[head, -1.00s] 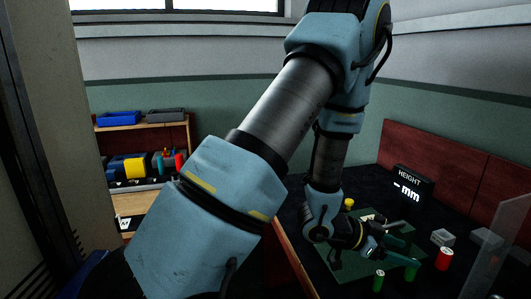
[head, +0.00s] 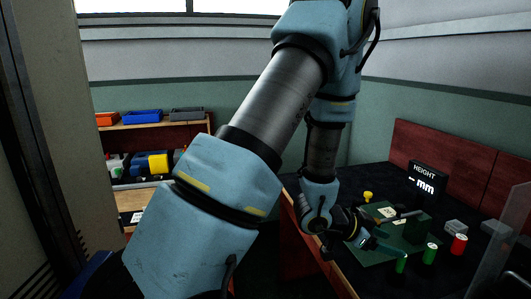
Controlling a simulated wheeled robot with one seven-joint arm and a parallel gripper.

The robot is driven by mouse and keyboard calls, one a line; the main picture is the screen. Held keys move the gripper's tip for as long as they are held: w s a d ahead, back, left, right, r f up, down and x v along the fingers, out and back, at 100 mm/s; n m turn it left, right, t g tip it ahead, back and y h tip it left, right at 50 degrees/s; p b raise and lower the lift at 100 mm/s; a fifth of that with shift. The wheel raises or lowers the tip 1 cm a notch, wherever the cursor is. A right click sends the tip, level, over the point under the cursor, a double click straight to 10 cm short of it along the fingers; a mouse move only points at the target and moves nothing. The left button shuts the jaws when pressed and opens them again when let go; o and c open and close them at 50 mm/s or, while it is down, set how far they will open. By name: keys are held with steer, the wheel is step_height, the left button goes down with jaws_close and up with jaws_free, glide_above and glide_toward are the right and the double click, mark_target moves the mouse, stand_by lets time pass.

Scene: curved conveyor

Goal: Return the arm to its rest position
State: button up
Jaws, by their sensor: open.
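My arm, with pale blue joints and grey metal links, crosses the middle of the head view and bends down to the right. My gripper (head: 366,232) hangs at the end of the arm over the near left part of the dark workbench (head: 375,181). It is open, and its fingers are small and dark here. It points right, over or close to a green mat (head: 368,255). I cannot tell the exact gap between the gripper and the mat. No object shows clearly between the fingers.
Green cans (head: 430,254), a red can (head: 459,244) and a clear block (head: 456,227) stand right of my gripper. A yellow piece (head: 368,196) and a height display (head: 424,180) are behind. A clear panel (head: 502,240) stands far right. Shelves (head: 150,125) with bins are left.

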steer(key=w+a+r+n+t+y, duration=0.2)
steer(key=w+a+n+y, duration=0.25)
steer(key=a, duration=0.55)
steer(key=w+a+r+n+t+y, duration=0.1)
steer(key=w+a+n+t+y, duration=0.2)
steer(key=w+a, duration=0.5)
steer(key=s+a+r+n+g+y, duration=0.2)
steer(key=s+a+n, duration=0.2)
steer(key=s+a, duration=0.2)
steer(key=s+a+r+n+g+y, duration=0.2)
steer(key=s+a, duration=0.4)
steer(key=a, duration=0.5)
steer(key=shift+s+a+r+n+g, duration=0.15)
steer(key=shift+s+a+n+g, duration=0.2)
steer(key=shift+n+g, duration=0.55)
steer(key=shift+c, duration=0.2)
